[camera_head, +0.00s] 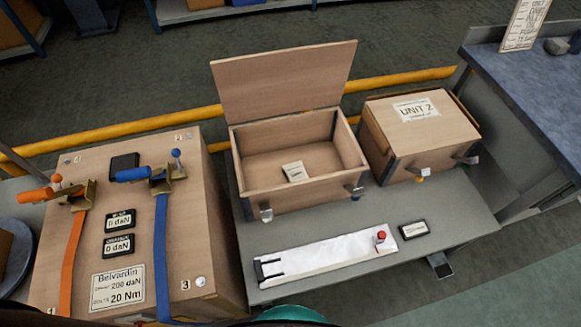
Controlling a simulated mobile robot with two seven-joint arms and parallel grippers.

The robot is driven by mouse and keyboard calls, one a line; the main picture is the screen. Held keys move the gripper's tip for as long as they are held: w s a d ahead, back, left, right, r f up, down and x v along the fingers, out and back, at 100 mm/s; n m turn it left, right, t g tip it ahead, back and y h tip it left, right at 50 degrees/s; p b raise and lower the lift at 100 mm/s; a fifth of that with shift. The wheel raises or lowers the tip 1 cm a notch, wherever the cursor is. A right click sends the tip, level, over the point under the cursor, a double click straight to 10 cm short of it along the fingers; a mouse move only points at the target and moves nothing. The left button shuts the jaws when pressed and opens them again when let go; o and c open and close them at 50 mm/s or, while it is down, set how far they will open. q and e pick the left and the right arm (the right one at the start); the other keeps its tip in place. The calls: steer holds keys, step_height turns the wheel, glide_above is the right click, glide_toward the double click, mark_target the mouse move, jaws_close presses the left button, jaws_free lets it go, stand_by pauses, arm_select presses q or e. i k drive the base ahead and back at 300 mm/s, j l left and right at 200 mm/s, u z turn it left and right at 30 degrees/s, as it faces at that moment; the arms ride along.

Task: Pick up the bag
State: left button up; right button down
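A small cream-white packet (295,172) with dark print lies on the floor of the open wooden box (245,186); it is the thing that looks most like a bag. The box's lid (285,85) stands up at the back. The packet lies towards the front wall, with bare wood around it. Neither of my grippers shows in the head view, so I cannot see how they stand to the packet.
A closed wooden box marked UNIT 2 (425,120) stands right of the open one. In front lies a white strip with a red knob (325,257) and a small dark display (414,230). A strapped wooden crate (180,247) stands left.

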mark_target(295, 172)
steer(key=k+l, duration=0.75)
steer(key=l, duration=0.25)
